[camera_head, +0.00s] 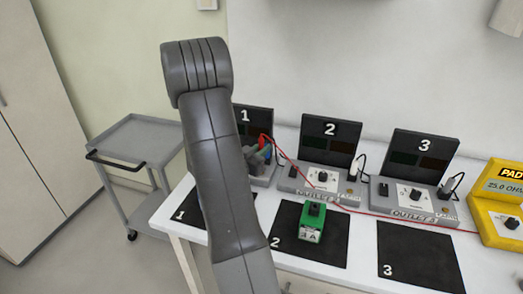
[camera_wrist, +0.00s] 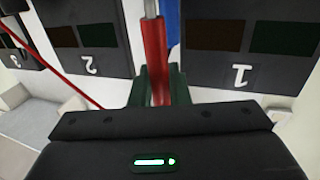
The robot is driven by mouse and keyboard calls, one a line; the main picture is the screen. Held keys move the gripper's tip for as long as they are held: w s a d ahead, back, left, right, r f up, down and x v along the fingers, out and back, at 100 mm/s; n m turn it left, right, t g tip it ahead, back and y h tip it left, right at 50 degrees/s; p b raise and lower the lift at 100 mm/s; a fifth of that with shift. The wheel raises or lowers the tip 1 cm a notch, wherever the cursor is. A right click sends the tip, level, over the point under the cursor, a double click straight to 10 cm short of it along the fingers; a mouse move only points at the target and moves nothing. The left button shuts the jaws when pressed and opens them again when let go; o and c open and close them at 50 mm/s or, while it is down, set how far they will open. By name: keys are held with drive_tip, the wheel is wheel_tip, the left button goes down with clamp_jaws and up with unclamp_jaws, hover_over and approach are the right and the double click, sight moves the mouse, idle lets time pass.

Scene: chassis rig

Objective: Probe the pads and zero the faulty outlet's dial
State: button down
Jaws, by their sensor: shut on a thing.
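My gripper (camera_head: 258,160) is at outlet 1 (camera_head: 262,172), in front of its upright panel (camera_head: 256,118), and is shut on a red probe (camera_head: 264,140). The red probe (camera_wrist: 154,48) also shows upright between the jaws (camera_wrist: 160,88) in the wrist view, with a blue part beside it. Outlet 1's pads and dial are hidden by my arm. Outlet 2 (camera_head: 294,184) and outlet 3 (camera_head: 376,204) show their dials (camera_head: 322,177) (camera_head: 415,194). The yellow pad meter (camera_head: 485,212) stands at the right; its screen seems to read 25.0 OHM. The panels' red and green fields look dark.
A green block marked 3 A (camera_head: 312,226) sits on black mat 2 (camera_head: 283,250). Mat 3 (camera_head: 420,262) is bare. A red lead (camera_head: 400,217) runs from the probe across the bench to the meter. A grey cart (camera_head: 140,135) stands left of the white bench.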

sight(261, 139)
drive_tip(key=shift+s+r+p, duration=0.1)
drive_tip(key=shift+r+p, duration=1.3)
drive_tip(key=shift+r, duration=1.2)
drive_tip(key=shift+r, duration=0.1)
idle(1.4)
